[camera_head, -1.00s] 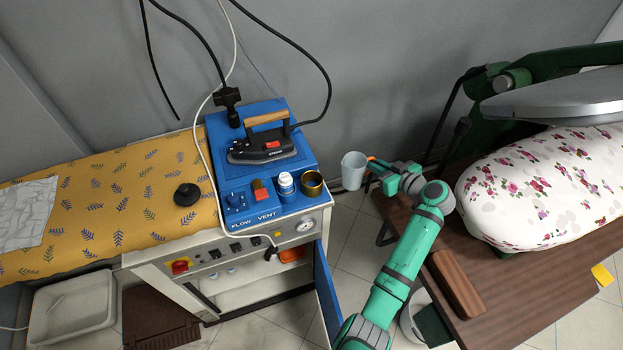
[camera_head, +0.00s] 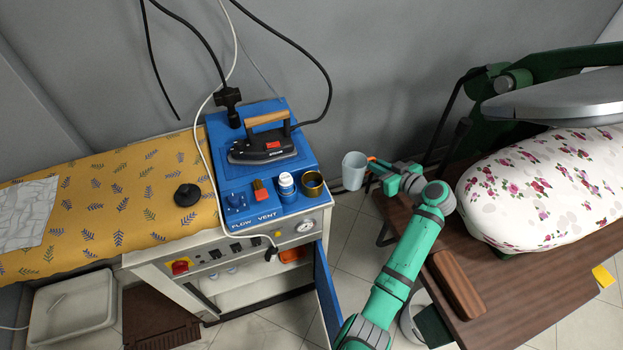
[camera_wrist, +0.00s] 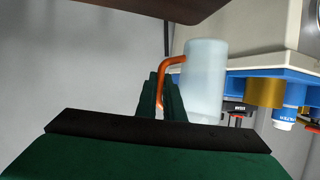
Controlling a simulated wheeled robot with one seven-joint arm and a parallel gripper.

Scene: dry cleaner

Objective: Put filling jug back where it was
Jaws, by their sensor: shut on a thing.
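The filling jug (camera_head: 354,171) is a pale translucent cup with an orange handle. It is in the air just right of the blue-topped steam unit, between it and the brown table. My gripper (camera_head: 374,168) is shut on the handle from the right. In the wrist view the jug (camera_wrist: 205,80) stands beside the dark green fingers (camera_wrist: 161,98), which close on its orange handle (camera_wrist: 172,62). What is inside the jug cannot be seen.
The blue unit top (camera_head: 262,170) carries an iron (camera_head: 262,148), a white-capped bottle (camera_head: 286,186) and a brass cup (camera_head: 312,183). A blue door (camera_head: 326,290) stands open below. The brown table (camera_head: 535,290) holds a brown block (camera_head: 458,284) and a floral press pad (camera_head: 545,188).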

